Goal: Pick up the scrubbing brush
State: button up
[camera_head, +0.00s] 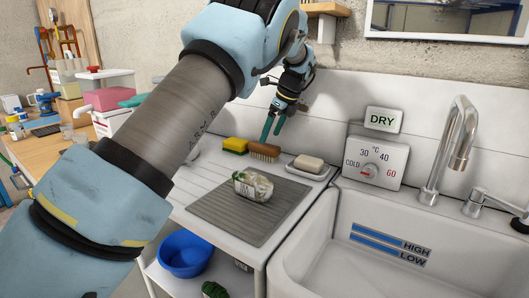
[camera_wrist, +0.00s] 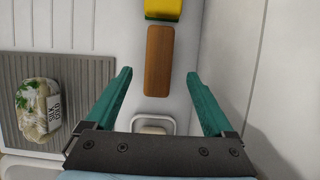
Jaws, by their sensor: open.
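The scrubbing brush (camera_head: 265,151) has a brown wooden back and pale bristles. It lies on the counter by the back wall, between a yellow-green sponge (camera_head: 235,145) and a soap dish (camera_head: 308,167). In the wrist view the brush (camera_wrist: 159,61) shows from above as a brown rectangle, ahead of the fingertips and roughly centred between them. My gripper (camera_head: 273,130) is above the brush in the head view, its teal fingers pointing down. In the wrist view my gripper (camera_wrist: 160,78) is open, with nothing between the fingers.
A ridged grey drainboard (camera_head: 218,208) holds a wrapped package (camera_head: 252,185). A sink (camera_head: 385,250) with a tap (camera_head: 455,145) is at right. The back wall (camera_head: 340,105) rises close behind the brush. A blue bowl (camera_head: 185,253) sits below the counter.

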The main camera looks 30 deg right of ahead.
aim_at(265, 145)
jog(key=p+x, duration=0.1)
jog(key=x, duration=0.4)
jog(key=shift+w+a+f, duration=0.1)
jog(key=shift+a+f, duration=0.15)
jog(key=shift+w+f, duration=0.15)
jog(key=shift+f, duration=0.15)
jog(key=shift+f+p, duration=0.3)
jog(key=shift+p, duration=0.1)
grip_shut()
dwell(0.7)
jog(key=shift+r, duration=0.1)
